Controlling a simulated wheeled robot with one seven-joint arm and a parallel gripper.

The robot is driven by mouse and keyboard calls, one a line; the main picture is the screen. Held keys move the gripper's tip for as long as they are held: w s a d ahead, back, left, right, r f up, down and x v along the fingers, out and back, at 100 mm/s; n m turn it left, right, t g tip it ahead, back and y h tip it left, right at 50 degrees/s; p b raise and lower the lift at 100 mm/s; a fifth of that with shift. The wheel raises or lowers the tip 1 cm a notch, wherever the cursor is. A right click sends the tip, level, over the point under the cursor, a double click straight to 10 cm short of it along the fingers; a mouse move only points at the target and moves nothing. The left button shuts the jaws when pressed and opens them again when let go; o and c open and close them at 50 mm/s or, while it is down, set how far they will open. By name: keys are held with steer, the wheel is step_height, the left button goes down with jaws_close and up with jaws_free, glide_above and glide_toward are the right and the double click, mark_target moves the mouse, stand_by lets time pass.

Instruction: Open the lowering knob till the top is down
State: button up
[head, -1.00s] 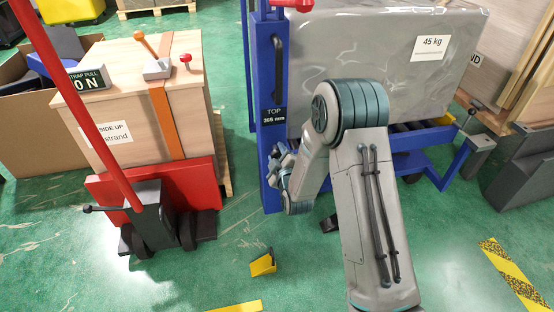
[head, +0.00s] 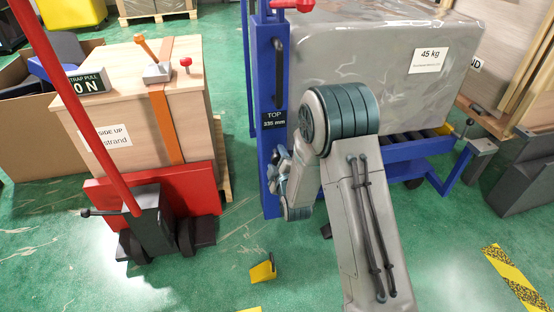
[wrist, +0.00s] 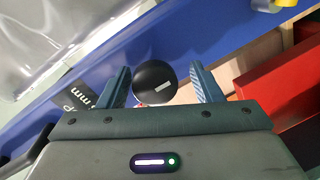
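The lowering knob (wrist: 155,82) is a round black knob with a white mark in the wrist view. It stands out from the blue post of the lift table (head: 270,70). My gripper (wrist: 160,80) has one finger on each side of the knob; a gap shows at the right finger, while the left finger is very close to it. In the head view my gripper (head: 276,168) is low beside the post, and the knob is hidden there. The display (head: 274,119) reads TOP 235 mm. A grey wrapped load (head: 375,50) marked 45 kg rests on the lift's top.
A red pallet truck (head: 150,205) with a wooden crate (head: 130,70) stands to the left. A yellow wedge (head: 263,269) lies on the floor in front of the post. A dark grey bench (head: 520,165) is at the right. Green floor is open at the front.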

steer(key=shift+d+r, duration=0.1)
steer(key=shift+s+d+r, duration=0.1)
steer(key=shift+s, duration=0.25)
steer(key=p+v, duration=0.4)
steer(key=v, duration=0.9)
